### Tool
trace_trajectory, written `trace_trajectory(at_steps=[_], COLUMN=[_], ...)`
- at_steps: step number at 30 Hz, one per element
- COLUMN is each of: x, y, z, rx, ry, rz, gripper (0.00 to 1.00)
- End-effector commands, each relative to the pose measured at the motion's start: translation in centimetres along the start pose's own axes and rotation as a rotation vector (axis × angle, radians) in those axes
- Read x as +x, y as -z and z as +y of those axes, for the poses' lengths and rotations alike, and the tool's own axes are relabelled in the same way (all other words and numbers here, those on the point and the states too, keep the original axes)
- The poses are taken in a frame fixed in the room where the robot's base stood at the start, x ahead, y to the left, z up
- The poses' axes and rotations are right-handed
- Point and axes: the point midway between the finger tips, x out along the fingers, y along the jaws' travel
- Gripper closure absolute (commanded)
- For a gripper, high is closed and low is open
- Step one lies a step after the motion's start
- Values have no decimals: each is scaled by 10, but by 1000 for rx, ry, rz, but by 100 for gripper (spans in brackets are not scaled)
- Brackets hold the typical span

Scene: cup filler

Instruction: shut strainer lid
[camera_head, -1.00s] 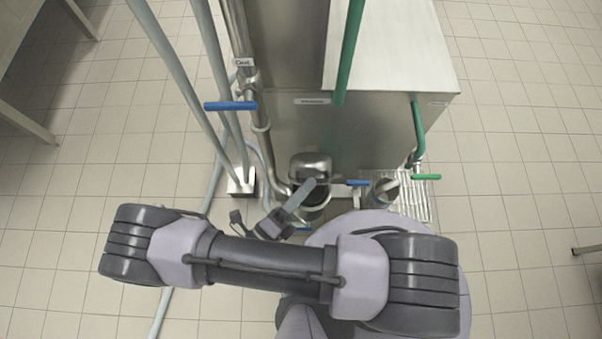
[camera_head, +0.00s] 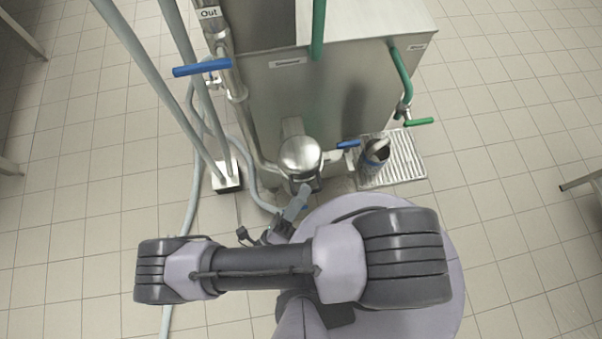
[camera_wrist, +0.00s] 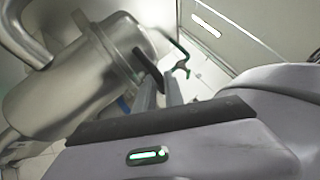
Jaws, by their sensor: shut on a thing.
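The strainer lid (camera_head: 301,154) is a shiny steel dome that lies over the strainer at the foot of the steel machine. In the wrist view the lid (camera_wrist: 128,32) sits close against the rim of the strainer body (camera_wrist: 55,97), a steel cylinder. I cannot tell whether it is fully seated. My gripper (camera_head: 304,189) is at the lid's near edge, shut on the lid. In the wrist view my gripper (camera_wrist: 152,80) reaches its dark tip to the lid's edge. The exact grip point is hard to make out.
Blue valve handles (camera_head: 201,68) and green handles (camera_head: 419,122) stick out nearby. Grey hoses (camera_head: 196,185) run along the left. The tiled floor is open at the right.

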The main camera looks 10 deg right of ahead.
Motion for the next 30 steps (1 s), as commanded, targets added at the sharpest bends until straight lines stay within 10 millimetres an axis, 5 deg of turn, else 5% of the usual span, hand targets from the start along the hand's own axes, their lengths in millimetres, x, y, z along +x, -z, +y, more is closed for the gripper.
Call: trace_trajectory(at_steps=[6,21,22,30], x=[-4,-6,-6,-6], y=[2,2,2,2], z=[16,18,18,17], rx=[30,43,44,43], ry=[21,33,33,35], rz=[-2,-2,-2,-2], gripper=[100,100,77,80])
